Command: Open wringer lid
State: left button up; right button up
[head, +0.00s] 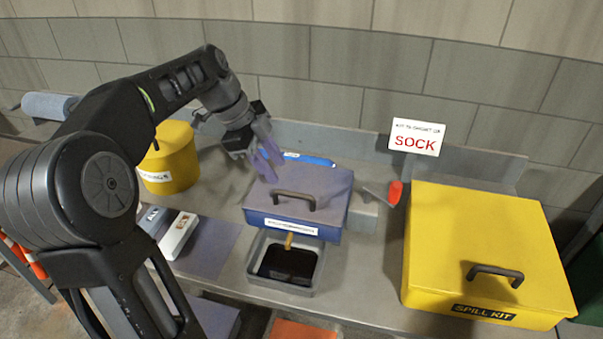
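The wringer (291,229) is a blue box in the middle of the bench, with a label on its front. Its flat purple-blue lid (330,183) lies closed on top, with a dark bar handle (294,196) near the front edge. My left gripper (275,167) reaches in from the left and hangs over the back left part of the lid, behind the handle. Its two purple fingers look apart with nothing between them. Whether a finger touches the lid is unclear. My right gripper is not in view.
A grey tray (255,284) of dark liquid sits in front of the wringer. A yellow spill kit box (480,245) stands right, a yellow drum (171,162) left. A red-tipped lever (395,193) is at the wringer's right. A SOCK sign (416,137) stands behind.

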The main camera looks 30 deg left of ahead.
aim_at(292, 193)
pick_arm(q)
jog(key=shift+p+x, duration=0.8)
jog(key=shift+x, duration=3)
jog(key=shift+s, duration=0.15)
jog(key=shift+c, duration=0.4)
grip_shut()
